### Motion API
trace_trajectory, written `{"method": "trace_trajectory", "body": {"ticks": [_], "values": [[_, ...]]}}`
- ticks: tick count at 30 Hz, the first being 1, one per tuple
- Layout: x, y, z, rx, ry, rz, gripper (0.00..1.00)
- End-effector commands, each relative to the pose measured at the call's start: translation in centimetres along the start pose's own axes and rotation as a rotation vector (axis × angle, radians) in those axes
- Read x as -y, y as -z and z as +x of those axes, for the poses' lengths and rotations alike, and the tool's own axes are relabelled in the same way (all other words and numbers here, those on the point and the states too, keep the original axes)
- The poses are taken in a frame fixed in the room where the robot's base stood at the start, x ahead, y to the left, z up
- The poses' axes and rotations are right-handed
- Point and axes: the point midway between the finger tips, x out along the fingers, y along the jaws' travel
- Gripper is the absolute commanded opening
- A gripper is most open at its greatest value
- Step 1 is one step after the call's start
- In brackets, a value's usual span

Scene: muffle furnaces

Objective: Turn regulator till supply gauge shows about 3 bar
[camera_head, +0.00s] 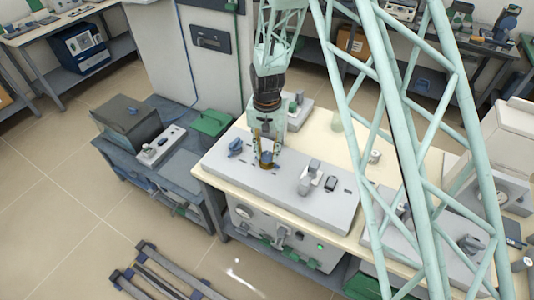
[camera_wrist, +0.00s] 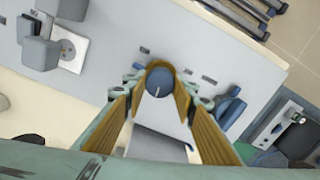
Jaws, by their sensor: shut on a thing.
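The regulator knob (camera_wrist: 160,82) is a round dark blue knob with a white pointer line, on a light grey panel (camera_wrist: 125,60). In the wrist view the pointer runs down and slightly left from the knob's middle. My gripper (camera_wrist: 162,84) is shut around the knob, one finger on each side. In the head view my gripper (camera_head: 266,160) points straight down onto the grey panel, and the blue knob (camera_head: 267,155) shows between the fingers. A round dial (camera_head: 471,187) stands at the far right; its reading is too small to tell, and I cannot tell whether it is the supply gauge.
A blue handle (camera_head: 235,147) sits left of my gripper on the panel. A grey block-shaped fitting (camera_head: 310,177) and a small dark switch (camera_head: 331,184) stand to the right. A dark box (camera_head: 128,117) stands on the lower bench at left.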

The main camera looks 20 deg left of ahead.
Motion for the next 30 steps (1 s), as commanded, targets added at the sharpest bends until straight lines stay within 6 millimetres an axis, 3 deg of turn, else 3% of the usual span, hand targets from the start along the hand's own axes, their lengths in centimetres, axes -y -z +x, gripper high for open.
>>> {"method": "trace_trajectory", "body": {"ticks": [2,3,7,20,30], "values": [[0.0,0.0,0.0,0.000,0.000,0.000,0.15],[0.0,0.0,0.0,0.000,0.000,0.000,0.27],[0.0,0.0,0.0,0.000,0.000,0.000,0.39],[0.0,0.0,-0.2,0.000,0.000,0.000,0.39],[0.0,0.1,-2.4,-0.002,0.001,0.000,0.39]]}}
